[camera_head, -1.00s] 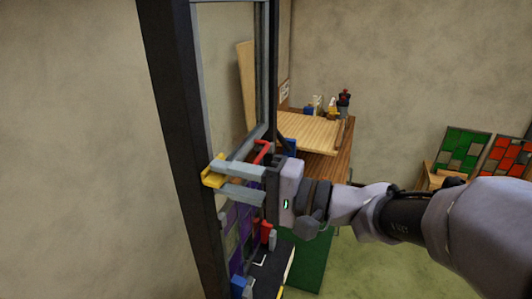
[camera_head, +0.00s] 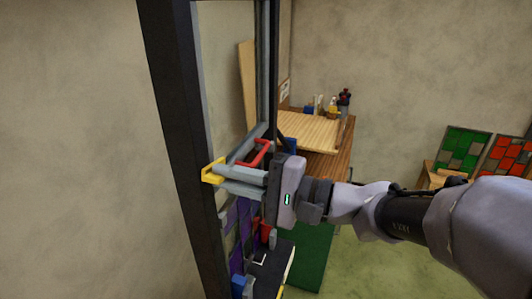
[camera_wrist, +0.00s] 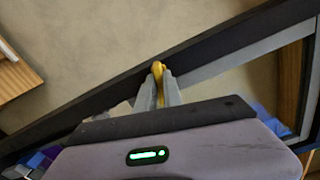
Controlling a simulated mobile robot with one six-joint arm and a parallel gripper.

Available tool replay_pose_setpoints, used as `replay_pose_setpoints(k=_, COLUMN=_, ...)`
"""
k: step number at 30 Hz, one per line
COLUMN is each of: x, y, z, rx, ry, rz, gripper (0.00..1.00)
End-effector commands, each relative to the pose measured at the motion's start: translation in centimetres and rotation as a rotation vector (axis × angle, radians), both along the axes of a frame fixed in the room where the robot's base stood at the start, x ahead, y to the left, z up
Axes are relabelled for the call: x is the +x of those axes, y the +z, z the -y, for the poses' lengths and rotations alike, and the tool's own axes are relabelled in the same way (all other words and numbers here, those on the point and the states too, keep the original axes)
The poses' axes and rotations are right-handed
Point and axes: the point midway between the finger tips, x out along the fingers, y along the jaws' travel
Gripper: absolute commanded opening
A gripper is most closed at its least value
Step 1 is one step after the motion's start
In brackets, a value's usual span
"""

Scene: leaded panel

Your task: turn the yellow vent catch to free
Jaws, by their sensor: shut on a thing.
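The yellow vent catch (camera_head: 212,171) sits on the dark upright of the panel frame (camera_head: 185,150), left of centre in the head view. My gripper (camera_head: 226,178) reaches it from the right, with its two grey fingers closed together on the catch. In the wrist view the catch (camera_wrist: 158,70) stands between the fingertips of my gripper (camera_wrist: 158,85), against the dark frame bar. The fingers hide part of the catch, so its exact angle is hard to tell.
A red handle-like bar (camera_head: 258,154) is close behind my fingers. Purple panes (camera_head: 238,225) and a dark tray-like surface (camera_head: 272,268) lie below. A wooden bench (camera_head: 315,132) with small bottles stands behind. Green and red panels (camera_head: 463,150) lean at the right.

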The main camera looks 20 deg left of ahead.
Motion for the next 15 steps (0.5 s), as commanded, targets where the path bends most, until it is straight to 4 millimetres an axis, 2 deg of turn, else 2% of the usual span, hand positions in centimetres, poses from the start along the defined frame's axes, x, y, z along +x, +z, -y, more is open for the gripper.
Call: replay_pose_setpoints(k=15, x=-0.02, y=0.17, z=0.00, rx=0.041, ry=0.000, rz=-0.486, gripper=0.00)
